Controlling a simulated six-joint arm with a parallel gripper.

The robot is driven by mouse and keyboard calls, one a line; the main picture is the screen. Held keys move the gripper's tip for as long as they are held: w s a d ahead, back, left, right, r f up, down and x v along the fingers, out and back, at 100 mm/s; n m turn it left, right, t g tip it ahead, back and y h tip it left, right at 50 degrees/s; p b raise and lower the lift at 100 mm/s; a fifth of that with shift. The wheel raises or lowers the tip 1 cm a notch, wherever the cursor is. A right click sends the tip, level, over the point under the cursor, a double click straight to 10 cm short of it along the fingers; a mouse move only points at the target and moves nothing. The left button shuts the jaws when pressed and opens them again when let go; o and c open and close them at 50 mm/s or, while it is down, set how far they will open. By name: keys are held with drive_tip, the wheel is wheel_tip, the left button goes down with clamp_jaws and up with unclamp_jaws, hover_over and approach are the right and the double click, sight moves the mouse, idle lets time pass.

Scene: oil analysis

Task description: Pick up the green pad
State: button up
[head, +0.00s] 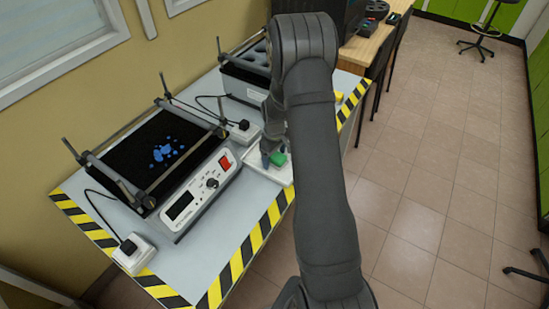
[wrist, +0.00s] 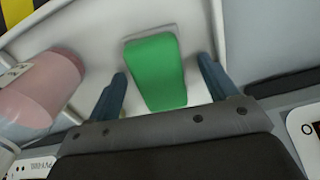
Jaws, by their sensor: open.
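The green pad (wrist: 156,72) lies in the white tray (wrist: 105,50) in the wrist view, in a shallow light recess. In the head view the green pad (head: 278,158) shows as a small green patch beside my arm. My gripper (wrist: 163,84) is open, with one blue-grey finger on each side of the pad and a gap visible at both sides. In the head view my gripper (head: 268,157) is over the tray (head: 262,172), partly hidden by my own arm. I cannot tell the exact height of the fingertips over the tray.
A pink-and-white bottle (wrist: 45,92) lies close to the left finger in the wrist view. A black-topped shaker (head: 125,150) with a control panel stands left of the tray, and another device (head: 240,90) stands behind. Yellow-black tape (head: 232,268) marks the table's edge.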

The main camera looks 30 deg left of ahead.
sight(275, 154)
drive_tip(key=c, duration=1.1)
drive_tip(key=shift+o, duration=0.2)
drive_tip(key=shift+r, duration=0.4)
wheel_tip(275, 154, up, 4)
drive_tip(key=shift+d+f, duration=0.15)
drive_tip(key=w+d+r, duration=0.2)
drive_tip(key=d+r, duration=0.4)
drive_tip(key=d, duration=0.5)
drive_tip(key=shift+r, duration=0.2)
drive_tip(key=shift+d, duration=0.1)
